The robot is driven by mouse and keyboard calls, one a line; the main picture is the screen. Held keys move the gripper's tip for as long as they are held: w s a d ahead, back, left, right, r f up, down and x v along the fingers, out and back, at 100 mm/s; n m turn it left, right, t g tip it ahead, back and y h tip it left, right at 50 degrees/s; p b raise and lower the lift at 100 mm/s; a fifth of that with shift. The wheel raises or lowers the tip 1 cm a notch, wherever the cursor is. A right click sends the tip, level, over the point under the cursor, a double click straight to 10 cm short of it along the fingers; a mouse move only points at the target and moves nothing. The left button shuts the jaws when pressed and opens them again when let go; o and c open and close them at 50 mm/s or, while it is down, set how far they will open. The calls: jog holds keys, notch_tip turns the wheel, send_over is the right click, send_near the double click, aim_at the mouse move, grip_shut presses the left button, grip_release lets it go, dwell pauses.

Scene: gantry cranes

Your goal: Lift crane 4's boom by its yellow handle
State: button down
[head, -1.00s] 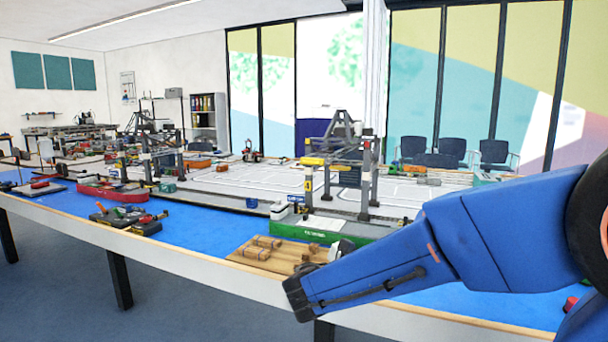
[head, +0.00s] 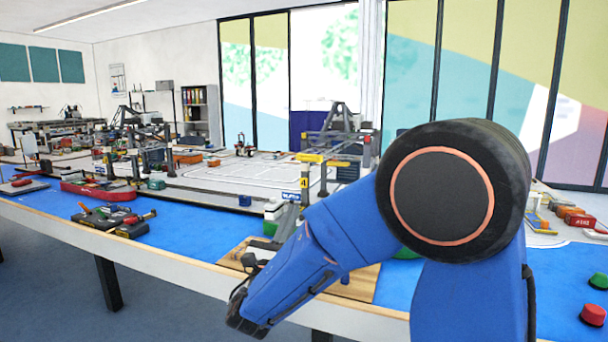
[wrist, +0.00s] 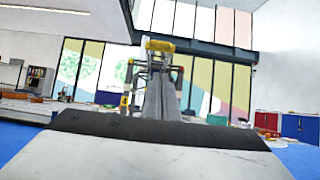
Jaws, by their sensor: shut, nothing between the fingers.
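Crane 4 (head: 323,178) stands on the table behind my arm, with a yellow sign on its leg. Its yellow handle (head: 310,158) is at the near upper side of the crane; part of the crane is hidden by my arm. In the wrist view the yellow handle (wrist: 160,46) shows straight ahead, above my fingers. My gripper (head: 294,208) points up toward the crane, below the handle and apart from it. In the wrist view my gripper (wrist: 162,85) is shut and empty.
A wooden board (head: 360,284) lies at the table's front edge under my arm. Another crane (head: 135,150) stands further left. Red and green buttons (head: 593,313) are at right.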

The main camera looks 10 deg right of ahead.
jog(key=s+r+x, duration=0.1)
jog(key=r+x, duration=0.1)
jog(key=x, duration=1.1)
jog(key=shift+s+a, duration=0.15)
jog(key=shift+a, duration=0.3)
jog(key=shift+r, duration=0.25)
